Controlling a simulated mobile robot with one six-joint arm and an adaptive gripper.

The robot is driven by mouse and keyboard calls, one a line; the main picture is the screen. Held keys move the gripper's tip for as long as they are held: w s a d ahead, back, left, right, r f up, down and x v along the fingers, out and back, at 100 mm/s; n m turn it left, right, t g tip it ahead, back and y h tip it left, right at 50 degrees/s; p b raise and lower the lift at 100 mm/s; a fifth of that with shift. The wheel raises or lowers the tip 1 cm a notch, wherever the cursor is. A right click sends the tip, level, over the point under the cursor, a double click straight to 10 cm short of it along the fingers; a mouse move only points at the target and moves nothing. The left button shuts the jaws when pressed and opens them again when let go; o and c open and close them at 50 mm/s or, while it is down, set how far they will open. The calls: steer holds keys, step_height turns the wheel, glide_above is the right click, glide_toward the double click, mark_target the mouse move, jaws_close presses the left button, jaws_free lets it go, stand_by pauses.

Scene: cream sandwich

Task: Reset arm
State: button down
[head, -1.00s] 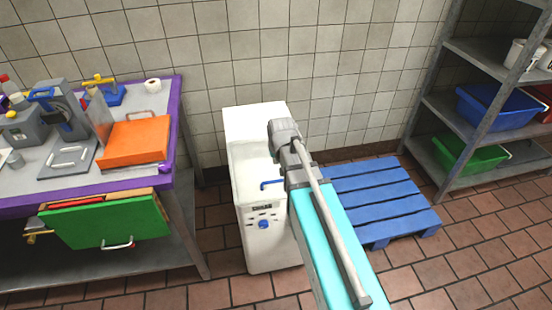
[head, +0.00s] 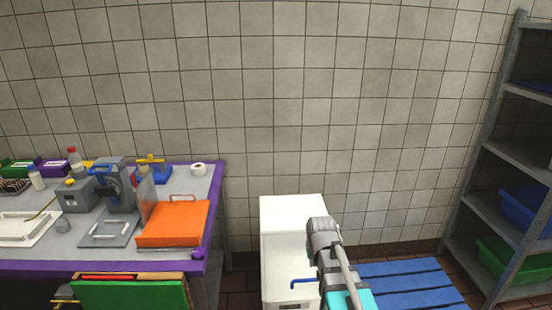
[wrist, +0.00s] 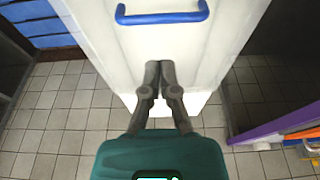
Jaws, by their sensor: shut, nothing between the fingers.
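My gripper (wrist: 158,68) is in the wrist view, its two dark fingers shut together with nothing between them. It is in front of the white machine (wrist: 130,60), below a blue handle (wrist: 162,18). I cannot tell whether the fingertips touch the panel. In the head view my arm rises from the bottom edge, in front of the right side of the white machine (head: 290,212). My gripper is hidden there.
A purple-edged table (head: 120,265) with an orange box (head: 172,224) stands left. A blue pallet (head: 405,285) lies on the floor right of the machine. A metal shelf (head: 482,150) stands at the far right. Tiled floor shows in the wrist view.

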steer(key=s+d+r+g+p, duration=0.1)
steer(key=s+r+p, duration=0.3)
steer(key=s, duration=0.7)
steer(key=shift+r+g, duration=0.2)
steer(key=shift+g, duration=0.6)
steer(key=shift+a, duration=0.15)
